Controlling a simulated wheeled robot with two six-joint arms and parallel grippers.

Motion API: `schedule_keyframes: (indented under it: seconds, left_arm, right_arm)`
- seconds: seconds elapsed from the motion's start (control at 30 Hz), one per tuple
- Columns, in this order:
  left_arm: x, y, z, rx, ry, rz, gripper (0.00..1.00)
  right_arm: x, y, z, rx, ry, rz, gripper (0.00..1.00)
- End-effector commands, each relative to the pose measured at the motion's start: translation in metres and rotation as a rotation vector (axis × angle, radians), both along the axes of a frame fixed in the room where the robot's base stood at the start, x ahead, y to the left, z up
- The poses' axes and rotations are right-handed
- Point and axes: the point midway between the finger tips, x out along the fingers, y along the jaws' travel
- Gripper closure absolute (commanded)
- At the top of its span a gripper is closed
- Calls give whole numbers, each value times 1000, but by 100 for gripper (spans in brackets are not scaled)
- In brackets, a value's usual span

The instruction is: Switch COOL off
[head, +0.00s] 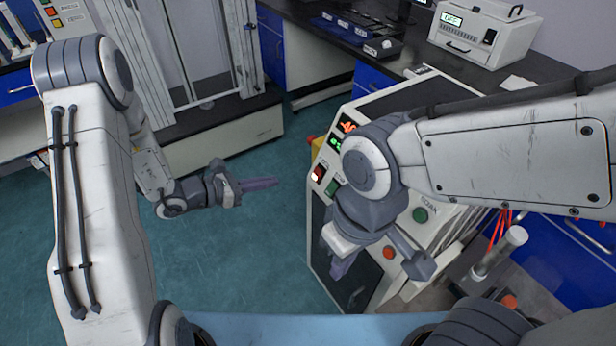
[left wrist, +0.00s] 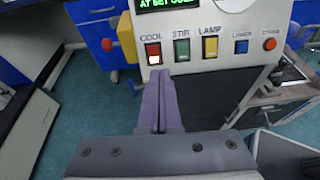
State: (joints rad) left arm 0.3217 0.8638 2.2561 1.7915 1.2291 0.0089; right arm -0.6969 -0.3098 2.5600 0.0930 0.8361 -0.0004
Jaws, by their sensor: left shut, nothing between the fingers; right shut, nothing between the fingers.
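The COOL switch (left wrist: 153,53) is a red rocker at the left end of the switch row in the left wrist view, under its COOL label. Its lower part looks bright. It also shows in the head view as a small red switch (head: 317,173) on the panel's left edge. My left gripper (head: 268,183) is shut and empty, to the left of the panel and apart from it. In the left wrist view its closed purple fingers (left wrist: 159,82) point up toward the panel, below COOL and STIR. My right gripper (head: 340,268) is shut and empty in front of the machine.
Right of COOL sit the green STIR switch (left wrist: 182,50), yellow LAMP switch (left wrist: 211,47), blue button (left wrist: 241,46) and an orange-red button (left wrist: 269,44). A green-text display (left wrist: 168,4) is above. My right arm covers part of the machine. Open floor (head: 235,245) lies left of it.

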Motion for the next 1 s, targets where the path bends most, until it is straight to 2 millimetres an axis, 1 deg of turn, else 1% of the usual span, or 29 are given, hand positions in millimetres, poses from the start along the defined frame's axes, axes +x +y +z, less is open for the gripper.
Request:
schedule_keyframes:
  seconds: [0.03, 0.13, 0.37, 0.5, 0.57, 0.67, 1.0]
  left_arm:
    - [3, 6, -5, -8, 7, 30, 100]
    - [6, 10, -6, -12, 9, 49, 100]
    - [6, 9, -6, -11, 9, 46, 100]
    - [9, 4, -8, -11, 9, 44, 100]
    - [12, -2, -10, -10, 10, 41, 100]
    - [20, -16, -16, -10, 10, 39, 100]
    - [58, -73, -39, -10, 9, 39, 100]
  right_arm:
    - [0, 0, -1, 0, 0, 0, 100]
    - [0, 0, -1, 0, 0, 0, 100]
    - [0, 0, -1, 0, 0, 0, 100]
    - [0, 0, 0, 0, 0, 0, 100]
    - [0, 0, 0, 0, 0, 0, 100]
    - [0, 0, 1, 0, 0, 0, 100]
    - [0, 0, 6, 0, 0, 0, 100]
